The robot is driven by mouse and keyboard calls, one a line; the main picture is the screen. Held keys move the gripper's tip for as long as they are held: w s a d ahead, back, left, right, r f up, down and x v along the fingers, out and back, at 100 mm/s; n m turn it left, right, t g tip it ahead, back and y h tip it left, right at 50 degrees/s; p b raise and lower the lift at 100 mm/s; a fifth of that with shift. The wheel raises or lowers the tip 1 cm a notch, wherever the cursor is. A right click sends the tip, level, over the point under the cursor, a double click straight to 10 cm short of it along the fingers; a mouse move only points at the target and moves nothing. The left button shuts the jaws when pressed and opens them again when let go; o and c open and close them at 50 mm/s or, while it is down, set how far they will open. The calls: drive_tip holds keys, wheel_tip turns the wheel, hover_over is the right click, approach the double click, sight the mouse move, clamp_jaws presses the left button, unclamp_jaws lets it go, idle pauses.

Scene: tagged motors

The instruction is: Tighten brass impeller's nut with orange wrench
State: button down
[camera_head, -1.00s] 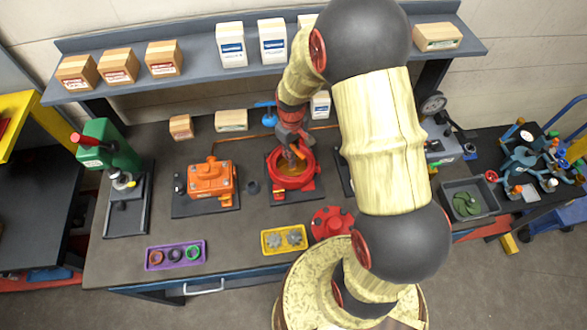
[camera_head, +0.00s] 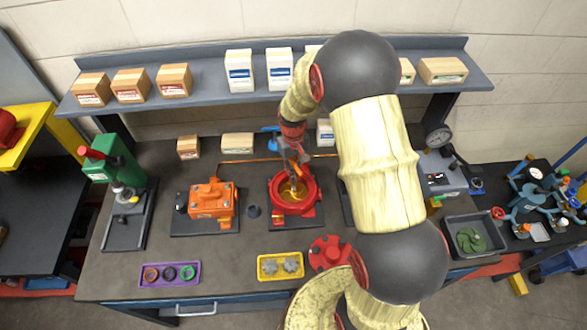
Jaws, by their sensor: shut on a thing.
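The brass impeller (camera_head: 287,195) sits inside the open red round pump housing (camera_head: 312,196) on the middle of the bench. My gripper (camera_head: 296,172) points down over the housing, its fingers close together above the impeller. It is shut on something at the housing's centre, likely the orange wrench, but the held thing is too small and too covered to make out. The nut is hidden under the gripper.
An orange motor (camera_head: 211,199) stands left of the housing. A red round cover (camera_head: 329,253), a yellow tray (camera_head: 264,268) with grey gears and a purple tray (camera_head: 148,274) with rings lie in front. A green press (camera_head: 120,163) stands at the left.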

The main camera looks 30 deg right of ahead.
drive_tip(key=n, duration=0.2)
drive_tip(key=shift+f+n, duration=0.3)
drive_tip(key=shift+f, duration=0.1)
drive_tip(key=n, duration=0.3)
drive_tip(key=shift+f+n, duration=0.15)
drive_tip(key=shift+n, duration=0.15)
drive_tip(key=n, duration=0.6)
drive_tip(key=shift+f, duration=0.35)
drive_tip(key=n, duration=0.2)
drive_tip(key=n+b, duration=0.1)
drive_tip(key=n, duration=0.3)
drive_tip(key=shift+f, duration=0.35)
drive_tip(key=n, duration=0.4)
drive_tip(key=n+b, duration=0.1)
drive_tip(key=shift+f+n, duration=0.25)
drive_tip(key=shift+n, duration=0.15)
drive_tip(key=shift+f, duration=0.1)
drive_tip(key=shift+f+b, duration=0.85)
drive_tip(key=shift+f, duration=0.25)
